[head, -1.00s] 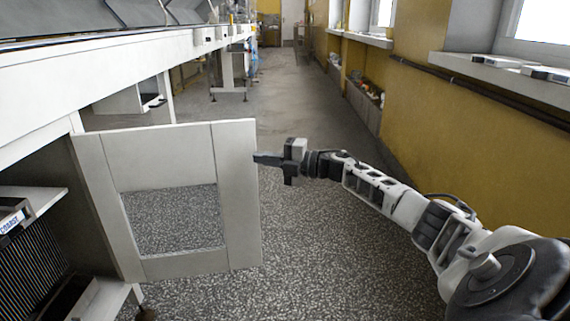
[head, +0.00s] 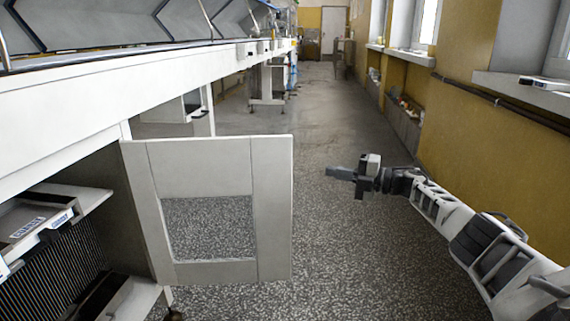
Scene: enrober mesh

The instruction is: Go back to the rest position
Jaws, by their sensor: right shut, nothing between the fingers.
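My right gripper (head: 345,175) shows right of the middle in the head view. It is shut and empty, held in the air above the speckled floor, with its fingers pointing left. It is apart from the open cabinet door (head: 272,215), with a gap of floor showing between them. My right arm reaches in from the lower right. My left gripper is not in view.
The white door, with a rectangular opening, stands open from the long white machine (head: 100,100) on the left. Shelves (head: 45,215) sit inside the cabinet. A yellow wall (head: 480,150) with window sills is on the right. The aisle floor (head: 320,115) ahead is clear.

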